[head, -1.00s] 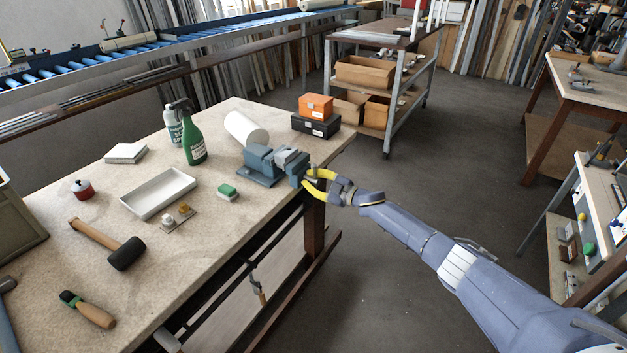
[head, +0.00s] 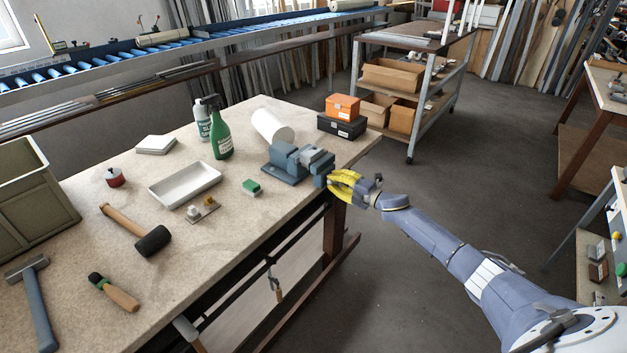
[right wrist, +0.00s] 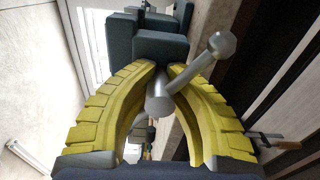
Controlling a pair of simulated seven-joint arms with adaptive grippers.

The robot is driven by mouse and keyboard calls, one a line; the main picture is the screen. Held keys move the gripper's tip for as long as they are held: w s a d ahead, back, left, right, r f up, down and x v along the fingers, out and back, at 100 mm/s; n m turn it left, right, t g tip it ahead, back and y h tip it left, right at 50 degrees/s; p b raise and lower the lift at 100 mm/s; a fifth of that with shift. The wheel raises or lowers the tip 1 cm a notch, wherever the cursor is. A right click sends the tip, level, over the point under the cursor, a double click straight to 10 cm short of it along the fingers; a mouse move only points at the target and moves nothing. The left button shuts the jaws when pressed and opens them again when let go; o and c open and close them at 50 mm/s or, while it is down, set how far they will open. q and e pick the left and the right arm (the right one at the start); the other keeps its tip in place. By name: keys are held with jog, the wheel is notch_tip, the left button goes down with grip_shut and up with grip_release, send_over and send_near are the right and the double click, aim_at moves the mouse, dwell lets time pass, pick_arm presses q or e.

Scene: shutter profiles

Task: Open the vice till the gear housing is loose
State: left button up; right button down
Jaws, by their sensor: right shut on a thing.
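The blue-grey vice (head: 283,166) stands at the right edge of the workbench. A lighter grey block, which looks like the gear housing (head: 316,156), sits between its jaws; whether it is gripped tightly I cannot tell. My right gripper (head: 345,184), with yellow fingers, is at the vice's outer end and shut on the vice handle. In the right wrist view the handle (right wrist: 207,66) is a grey bar with a knob, slanting up right. The screw end (right wrist: 160,104) sits between the yellow fingers, with the vice body (right wrist: 160,46) beyond. My left gripper is not in view.
A green spray bottle (head: 220,134), a white roll (head: 272,126) and a green sponge (head: 251,187) are near the vice. An orange box (head: 342,106) rests on a black case behind it. A white tray (head: 186,184) and mallet (head: 152,241) lie further left. The floor beside the bench is clear.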

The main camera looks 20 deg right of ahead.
jog(key=shift+d+n, duration=0.3)
jog(key=shift+n, duration=0.6)
jog(key=shift+w+r, duration=0.1)
jog(key=shift+r, duration=0.05)
jog(key=c, duration=1.2)
grip_release()
jog(key=shift+a, duration=0.1)
jog(key=shift+o, duration=0.2)
jog(key=shift+s+f, duration=0.2)
jog(key=shift+s, duration=0.25)
jog(key=v, duration=1.1)
jog(key=shift+r, duration=0.15)
